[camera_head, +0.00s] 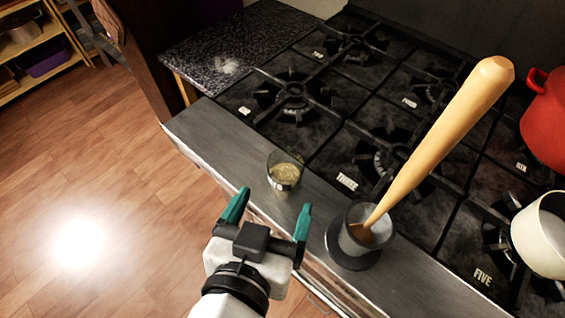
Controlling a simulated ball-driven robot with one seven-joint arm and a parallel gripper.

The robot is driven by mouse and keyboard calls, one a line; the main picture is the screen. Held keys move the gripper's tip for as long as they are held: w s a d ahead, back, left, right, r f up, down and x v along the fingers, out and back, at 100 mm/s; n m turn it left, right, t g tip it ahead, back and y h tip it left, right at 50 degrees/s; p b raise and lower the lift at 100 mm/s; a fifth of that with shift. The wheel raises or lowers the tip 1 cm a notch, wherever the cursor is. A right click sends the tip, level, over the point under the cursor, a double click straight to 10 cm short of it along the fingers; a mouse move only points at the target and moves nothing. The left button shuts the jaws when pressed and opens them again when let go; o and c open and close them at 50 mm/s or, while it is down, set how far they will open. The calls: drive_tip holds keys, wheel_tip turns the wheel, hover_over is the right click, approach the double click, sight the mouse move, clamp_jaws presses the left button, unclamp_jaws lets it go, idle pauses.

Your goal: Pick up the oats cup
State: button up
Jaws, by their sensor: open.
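The oats cup (285,172) is a small clear glass with pale oats in it. It stands upright on the grey front ledge of the stove, left of the dark mortar. My gripper (271,207) is open, with its two teal fingers apart and pointing toward the cup. In the picture the fingertips lie just below the cup, nearer to me, and the cup is not between them. Nothing shows between the fingers. I cannot tell how high the fingers are above the ledge.
A dark mortar (343,247) with a long wooden pestle (440,135) leaning up to the right stands right of my gripper. Black burner grates (293,93) lie behind the cup. A red pot (546,120) and a cream pot (543,238) are at the right. The wooden floor at left is clear.

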sight(284, 183)
drive_tip(key=x, duration=0.4)
drive_tip(key=shift+w+d, duration=0.1)
drive_tip(key=shift+w, duration=0.15)
drive_tip(key=shift+a+p+x, duration=0.1)
drive_tip(key=shift+p+x, duration=0.35)
drive_tip(key=shift+x, duration=0.85)
drive_tip(key=shift+a+p+x, duration=0.15)
drive_tip(key=shift+p+x, duration=0.25)
drive_tip(key=shift+x, duration=0.9)
drive_tip(key=c, duration=1.1)
drive_tip(key=shift+r, duration=0.1)
